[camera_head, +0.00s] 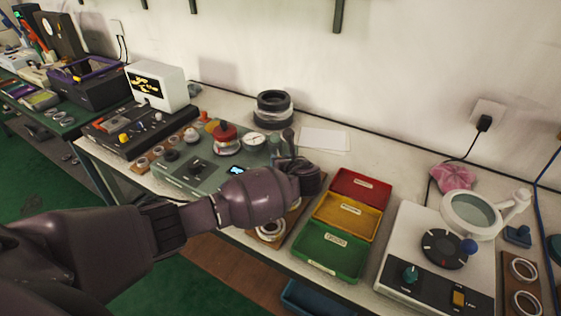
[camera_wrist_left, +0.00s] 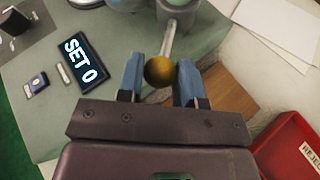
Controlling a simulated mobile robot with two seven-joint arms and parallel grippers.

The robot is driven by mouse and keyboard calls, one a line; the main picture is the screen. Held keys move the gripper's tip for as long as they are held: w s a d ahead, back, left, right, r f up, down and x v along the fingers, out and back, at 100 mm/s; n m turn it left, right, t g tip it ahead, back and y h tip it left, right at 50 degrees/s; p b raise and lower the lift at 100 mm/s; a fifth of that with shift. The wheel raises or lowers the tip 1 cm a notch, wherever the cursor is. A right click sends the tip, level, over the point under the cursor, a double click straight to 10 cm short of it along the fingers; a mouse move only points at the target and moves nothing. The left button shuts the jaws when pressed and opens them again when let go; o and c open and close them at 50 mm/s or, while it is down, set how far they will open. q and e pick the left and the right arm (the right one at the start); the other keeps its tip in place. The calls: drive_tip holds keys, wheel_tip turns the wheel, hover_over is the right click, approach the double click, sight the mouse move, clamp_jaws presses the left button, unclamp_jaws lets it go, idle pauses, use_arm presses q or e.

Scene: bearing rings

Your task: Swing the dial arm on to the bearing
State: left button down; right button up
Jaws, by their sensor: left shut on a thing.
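The green gauge station (camera_head: 178,178) stands at the left of the bench, with a bearing (camera_head: 228,147) under a red cap (camera_head: 225,132) on it. The white dial (camera_head: 255,141) is just right of the bearing; whether its tip touches the bearing is too small to tell. My left gripper (camera_head: 284,150) is at the station's right end. In the left wrist view, its blue fingers (camera_wrist_left: 160,78) are shut on a brass ball knob (camera_wrist_left: 159,71) at the end of a metal rod (camera_wrist_left: 170,38). A display (camera_wrist_left: 82,60) reads "SET 0". My right gripper is out of view.
Red (camera_head: 360,185), yellow (camera_head: 346,216) and green (camera_head: 329,250) trays stand just right of my left arm. Stacked dark rings (camera_head: 273,108) and white paper (camera_head: 324,139) lie behind. A white device with a magnifier (camera_head: 470,215) is at right.

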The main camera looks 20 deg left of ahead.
use_arm(q)
drive_tip(key=c, duration=0.9)
unclamp_jaws()
drive_tip(key=shift+f, duration=0.15)
drive_tip(key=shift+c, duration=0.2)
drive_tip(key=shift+o, duration=0.8)
drive_tip(key=p+v, duration=0.2)
drive_tip(key=v, duration=0.9)
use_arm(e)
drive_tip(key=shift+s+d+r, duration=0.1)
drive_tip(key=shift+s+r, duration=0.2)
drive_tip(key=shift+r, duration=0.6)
use_arm(q)
drive_tip(key=shift+w, duration=0.1)
